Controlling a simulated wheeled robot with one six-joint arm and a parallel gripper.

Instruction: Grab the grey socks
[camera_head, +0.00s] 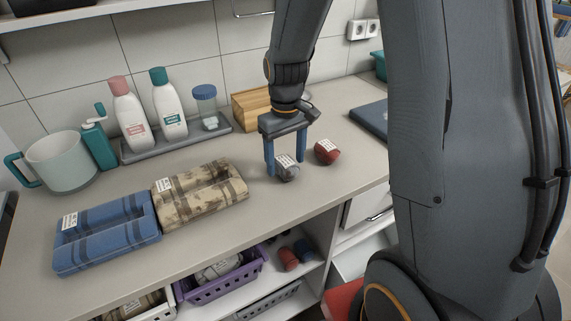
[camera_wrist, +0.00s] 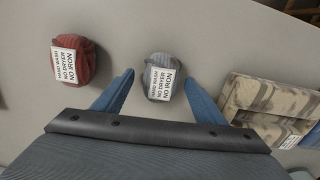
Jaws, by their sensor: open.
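The grey socks (camera_head: 287,172) are a small rolled bundle with a white label, lying on the countertop. They also show in the wrist view (camera_wrist: 160,66), just ahead of and between the blue fingers. My gripper (camera_head: 287,169) is open, pointing down over the counter, with one finger on each side of the grey socks. In the wrist view my gripper (camera_wrist: 160,85) shows a gap on both sides of the bundle. I cannot tell the exact height of the fingertips.
Red socks (camera_head: 327,152) lie close to the right finger. A camouflage towel (camera_head: 200,195) and a blue towel (camera_head: 106,233) lie to the left. Behind stand bottles on a grey tray (camera_head: 176,142) and a wooden box (camera_head: 250,104). The counter's front edge is near.

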